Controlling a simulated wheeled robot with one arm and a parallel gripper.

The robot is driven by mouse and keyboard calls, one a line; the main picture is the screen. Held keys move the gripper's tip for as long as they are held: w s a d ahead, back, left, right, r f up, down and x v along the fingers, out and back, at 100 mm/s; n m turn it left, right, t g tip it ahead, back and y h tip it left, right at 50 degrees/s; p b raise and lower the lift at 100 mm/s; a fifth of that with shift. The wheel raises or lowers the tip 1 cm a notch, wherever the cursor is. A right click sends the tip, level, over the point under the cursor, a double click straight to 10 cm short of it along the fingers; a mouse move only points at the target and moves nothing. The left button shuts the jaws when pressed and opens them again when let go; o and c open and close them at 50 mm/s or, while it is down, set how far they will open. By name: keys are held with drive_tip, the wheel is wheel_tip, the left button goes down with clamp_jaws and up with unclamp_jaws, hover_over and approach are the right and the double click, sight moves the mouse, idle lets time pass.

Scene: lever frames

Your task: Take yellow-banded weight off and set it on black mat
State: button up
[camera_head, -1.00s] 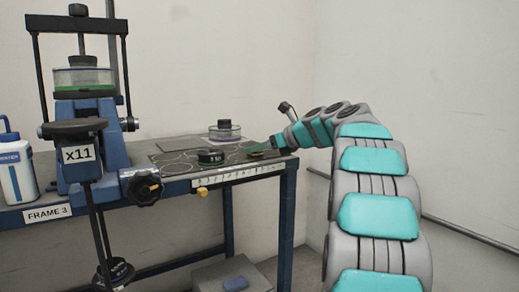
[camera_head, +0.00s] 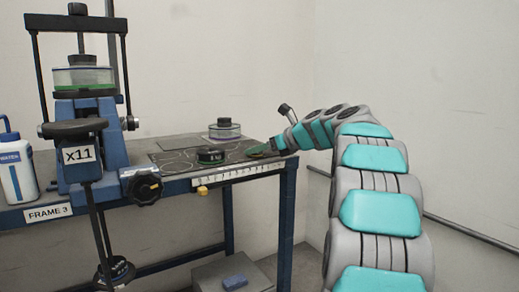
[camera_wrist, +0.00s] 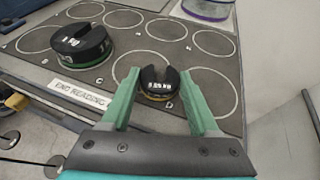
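The yellow-banded weight (camera_wrist: 158,84) is a small slotted black disc with white lettering. It sits at the circle marked D on the black mat (camera_wrist: 120,62), its yellow band low on its side. My gripper (camera_wrist: 160,78) has one green finger on each side of it in the wrist view. I cannot tell whether the fingers press on it or stand slightly apart. In the head view my gripper (camera_head: 262,151) is low over the mat's right end, and the small weight there is mostly hidden.
A larger green-banded weight (camera_wrist: 80,45) stands on the mat to the left. A purple-banded weight (camera_wrist: 207,8) stands behind. The blue frame (camera_head: 97,150) with its loaded top and hanging rod is at left, beside a water bottle (camera_head: 17,170). Several mat circles are empty.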

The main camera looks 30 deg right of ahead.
drive_tip(key=o, duration=0.5)
